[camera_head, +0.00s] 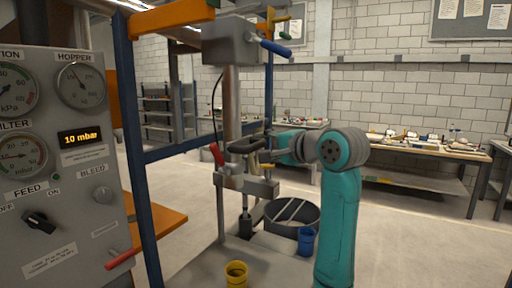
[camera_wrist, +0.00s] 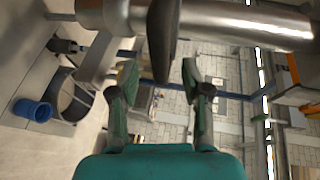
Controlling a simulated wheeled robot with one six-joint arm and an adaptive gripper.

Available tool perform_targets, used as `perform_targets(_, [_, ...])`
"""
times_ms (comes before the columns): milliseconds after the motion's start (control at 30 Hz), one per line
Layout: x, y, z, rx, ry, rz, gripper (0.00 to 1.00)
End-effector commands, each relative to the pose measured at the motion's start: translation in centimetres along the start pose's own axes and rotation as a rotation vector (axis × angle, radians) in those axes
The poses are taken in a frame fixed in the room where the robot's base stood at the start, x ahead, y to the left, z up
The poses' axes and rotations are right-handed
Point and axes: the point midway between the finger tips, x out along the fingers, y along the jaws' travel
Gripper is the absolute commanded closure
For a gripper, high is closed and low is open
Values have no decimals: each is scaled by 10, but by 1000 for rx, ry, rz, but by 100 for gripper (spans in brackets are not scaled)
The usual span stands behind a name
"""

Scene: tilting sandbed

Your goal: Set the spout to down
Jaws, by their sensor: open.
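A metal column (camera_head: 232,110) stands at the middle of the head view. A dark rounded lever-like part (camera_head: 246,145) sticks out from it to the right. I cannot tell for sure whether this part is the spout. My gripper (camera_head: 268,153) is beside it, partly hidden by overlap. In the wrist view, my gripper (camera_wrist: 160,84) is open, and the end of the dark part (camera_wrist: 163,45) reaches between or just beyond its fingertips. I cannot tell whether they touch. The silver column (camera_wrist: 235,22) lies across the top of that view.
A red lever (camera_head: 216,154) is left of the column. Below are a dark round bin (camera_head: 292,216), a blue cup (camera_head: 306,241) and a yellow cup (camera_head: 236,273). A gauge panel (camera_head: 65,160) and a blue post (camera_head: 135,150) stand left. Open floor lies to the right.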

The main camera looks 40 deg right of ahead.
Motion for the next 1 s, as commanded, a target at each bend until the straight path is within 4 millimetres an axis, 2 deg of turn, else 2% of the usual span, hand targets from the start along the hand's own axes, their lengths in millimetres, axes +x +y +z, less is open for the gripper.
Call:
perform_targets(100, [19, 1, 1, 0, -1, 2, 52])
perform_targets(300, [38, 0, 0, -1, 1, 0, 52])
perform_targets(667, [42, 0, 0, -1, 1, 0, 52])
perform_targets(867, [42, 0, 0, -1, 1, -1, 100])
perform_targets(1000, [42, 0, 0, -1, 1, -1, 100])
